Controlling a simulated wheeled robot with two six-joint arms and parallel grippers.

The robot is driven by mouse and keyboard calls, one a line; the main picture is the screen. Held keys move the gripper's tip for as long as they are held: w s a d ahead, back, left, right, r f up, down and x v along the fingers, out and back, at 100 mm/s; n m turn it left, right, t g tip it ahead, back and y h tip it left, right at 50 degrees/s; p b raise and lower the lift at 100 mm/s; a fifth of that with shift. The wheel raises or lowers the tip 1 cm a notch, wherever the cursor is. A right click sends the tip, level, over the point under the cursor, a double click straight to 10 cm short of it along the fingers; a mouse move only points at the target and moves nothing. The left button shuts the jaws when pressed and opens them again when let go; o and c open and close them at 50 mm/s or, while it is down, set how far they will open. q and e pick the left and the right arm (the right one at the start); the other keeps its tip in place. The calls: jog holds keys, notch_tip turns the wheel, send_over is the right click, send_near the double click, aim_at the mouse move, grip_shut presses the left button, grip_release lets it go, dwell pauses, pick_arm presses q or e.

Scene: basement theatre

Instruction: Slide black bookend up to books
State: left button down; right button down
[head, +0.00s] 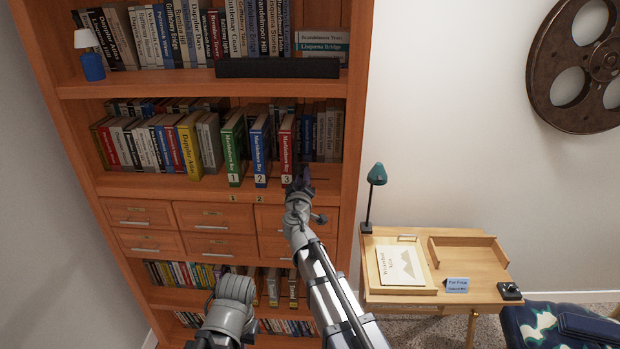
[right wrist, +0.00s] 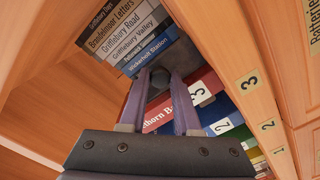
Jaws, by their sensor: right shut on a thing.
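Three numbered books stand upright on the middle shelf: green 1 (head: 232,148), blue 2 (head: 259,150) and red 3 (head: 287,150). In the right wrist view, the red book (right wrist: 205,88) shows beside and between my fingers, and the blue book (right wrist: 218,118) lies beyond it. My right gripper (head: 301,184) is at the shelf's front, just right of the red book's foot. It is shut on a small dark part, which looks like the black bookend (right wrist: 159,82). Most of the bookend is hidden, and I cannot tell whether it touches the red book.
More books (head: 325,132) stand behind and to the right on the same shelf. The bookcase's right side panel (head: 355,120) is close to my right gripper. A yellow book (head: 190,150) stands left of the numbered ones. A desk (head: 465,262) with a teal lamp (head: 376,176) is at right.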

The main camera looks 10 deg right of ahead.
jog(key=c, duration=0.6)
grip_release()
jog(key=shift+s, duration=0.1)
jog(key=v, duration=0.7)
jog(key=shift+s+a, duration=0.1)
jog(key=shift+s, duration=0.25)
